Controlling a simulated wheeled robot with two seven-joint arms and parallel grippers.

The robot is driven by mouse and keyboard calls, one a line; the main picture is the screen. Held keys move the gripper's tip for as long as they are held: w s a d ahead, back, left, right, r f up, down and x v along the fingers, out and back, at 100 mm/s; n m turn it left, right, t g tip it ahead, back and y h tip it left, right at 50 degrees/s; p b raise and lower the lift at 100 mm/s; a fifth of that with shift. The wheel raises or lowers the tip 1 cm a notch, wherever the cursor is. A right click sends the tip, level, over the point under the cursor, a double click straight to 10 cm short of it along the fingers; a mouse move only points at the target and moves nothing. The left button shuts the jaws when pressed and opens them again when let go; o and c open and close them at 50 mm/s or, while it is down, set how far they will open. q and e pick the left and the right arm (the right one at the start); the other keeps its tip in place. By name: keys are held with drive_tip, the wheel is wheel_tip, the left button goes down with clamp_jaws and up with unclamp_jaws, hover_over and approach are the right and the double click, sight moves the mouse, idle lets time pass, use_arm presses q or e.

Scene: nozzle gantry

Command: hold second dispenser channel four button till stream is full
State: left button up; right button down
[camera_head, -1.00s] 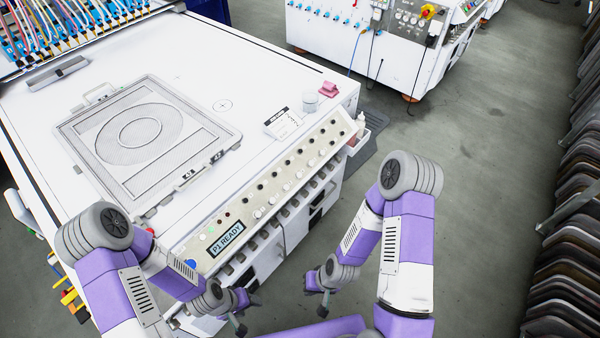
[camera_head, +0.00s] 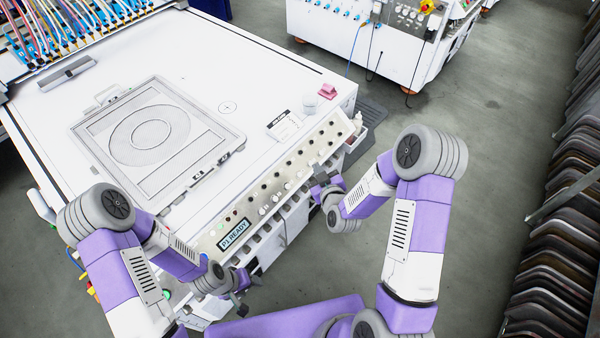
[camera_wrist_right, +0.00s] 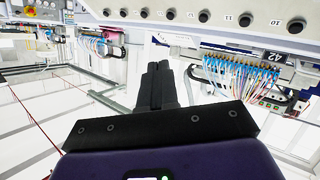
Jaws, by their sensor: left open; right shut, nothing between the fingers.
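The sloped control panel (camera_head: 270,198) runs along the front edge of the white machine, with rows of dark and white buttons and a display reading "P1 READY" (camera_head: 234,234). My right gripper (camera_head: 322,182) is in front of the panel's right half. In the right wrist view its shut, empty fingers (camera_wrist_right: 160,84) point towards the panel's underside, apart from the round black buttons (camera_wrist_right: 245,20) along the top, whose numbers include 10 and 11. The channel four button and any stream cannot be made out. My left gripper (camera_head: 243,281) is open, low before the panel's left end.
A flat framed plate (camera_head: 155,140) with a round mesh lies on the white tabletop (camera_head: 255,70). A cup (camera_head: 310,103), a pink block (camera_head: 327,91) and a label card (camera_head: 283,127) stand near the panel's far end. Coloured tubing (camera_wrist_right: 230,75) hangs beyond my right fingers.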

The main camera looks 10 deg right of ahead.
sight(299, 175)
drive_tip(key=shift+w+a+f+b, duration=0.6)
drive_tip(key=shift+f+b, duration=0.3)
drive_tip(key=shift+f, duration=0.35)
drive_tip(key=shift+w+a+f+b, duration=0.45)
drive_tip(key=shift+w+f+b, duration=0.35)
drive_tip(key=shift+f, duration=0.4)
drive_tip(key=shift+w+a+f+b, duration=0.55)
drive_tip(key=shift+f+b, duration=0.4)
drive_tip(key=shift+f, duration=0.3)
drive_tip(key=shift+w+a+f+b, duration=0.1)
drive_tip(key=shift+w+f+b, duration=0.2)
drive_tip(key=shift+b, duration=0.3)
drive_tip(key=shift+w+a+f+b, duration=0.15)
drive_tip(key=shift+a+f+b, duration=0.05)
drive_tip(key=shift+f+b, duration=0.3)
drive_tip(key=shift+r, duration=0.15)
idle(2.4)
drive_tip(key=shift+s+d+r+p, duration=0.35)
drive_tip(key=shift+s+r, duration=0.05)
drive_tip(key=shift+r, duration=0.25)
